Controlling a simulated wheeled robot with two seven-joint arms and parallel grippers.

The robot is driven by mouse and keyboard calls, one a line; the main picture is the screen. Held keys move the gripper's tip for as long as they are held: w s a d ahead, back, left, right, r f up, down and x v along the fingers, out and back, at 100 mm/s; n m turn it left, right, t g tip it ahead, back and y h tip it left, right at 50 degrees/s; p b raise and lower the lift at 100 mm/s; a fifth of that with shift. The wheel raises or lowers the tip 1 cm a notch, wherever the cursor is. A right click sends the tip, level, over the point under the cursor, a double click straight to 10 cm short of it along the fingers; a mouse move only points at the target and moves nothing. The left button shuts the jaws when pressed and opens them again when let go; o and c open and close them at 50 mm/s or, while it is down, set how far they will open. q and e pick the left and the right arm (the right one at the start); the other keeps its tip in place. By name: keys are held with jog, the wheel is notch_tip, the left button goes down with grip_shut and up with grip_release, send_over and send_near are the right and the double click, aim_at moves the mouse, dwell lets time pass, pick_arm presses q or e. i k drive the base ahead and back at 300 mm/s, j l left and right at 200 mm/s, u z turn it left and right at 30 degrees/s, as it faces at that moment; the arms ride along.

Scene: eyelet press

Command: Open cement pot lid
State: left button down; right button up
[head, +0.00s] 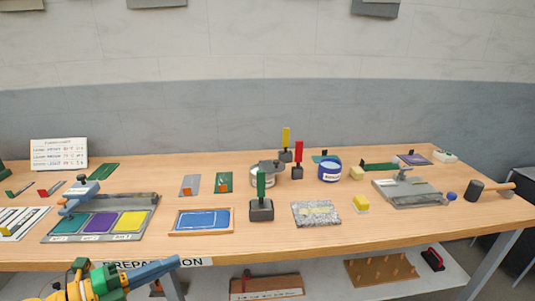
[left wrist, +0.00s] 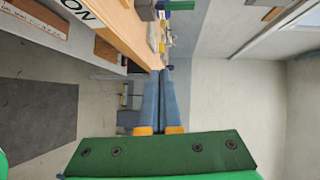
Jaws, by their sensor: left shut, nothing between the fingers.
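A blue pot (head: 330,172) with a pale label and a whitish top stands at the back, right of the middle of the table. A pale grey round pot (head: 256,182) with a dark piece over it stands left of it, partly hidden by a green-handled tool. I cannot read which one is the cement pot. My left gripper (head: 177,261) is low at the table's front edge, far from both pots. Its blue fingers lie together and empty in the left wrist view (left wrist: 162,74). My right gripper is not in view.
The wooden table (head: 270,241) has free room along its front. A stand with coloured pads (head: 50,238), a blue-filled tray (head: 174,229), a speckled slab (head: 316,225), a grey press plate (head: 400,201) and a mallet (head: 474,190) lie on it. A shelf (head: 325,288) runs below.

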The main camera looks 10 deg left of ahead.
aim_at(270, 166)
jog(key=i, duration=1.2)
